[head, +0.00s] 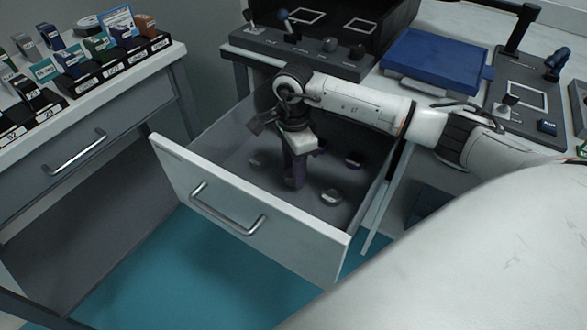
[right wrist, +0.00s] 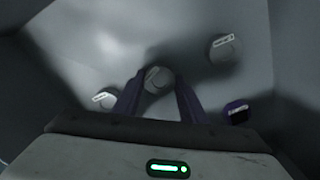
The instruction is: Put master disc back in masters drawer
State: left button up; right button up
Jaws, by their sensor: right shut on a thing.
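The masters drawer (head: 175,165) is pulled open in the head view, and my right gripper (head: 294,178) points down inside it. In the right wrist view the two purple fingers of my right gripper (right wrist: 158,92) are shut on a small pale grey round master disc (right wrist: 157,77) with a label on top. The disc is low in the drawer; I cannot tell whether it touches the drawer floor. In the head view it is hidden by the fingers. My left gripper is not in view.
Other small discs (head: 331,196) (head: 353,159) lie on the drawer floor around my gripper. A dark purple piece (right wrist: 238,115) is in the right wrist view. A cabinet with labelled boxes (head: 105,72) stands left; a blue case (head: 435,60) lies on the bench behind.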

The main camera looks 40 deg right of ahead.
jog(key=o, duration=1.3)
jog(key=shift+f, duration=0.1)
jog(key=shift+o, duration=0.2)
notch_tip(320, 180, up, 12)
jog(key=p, duration=0.2)
jog(key=shift+r, duration=0.2)
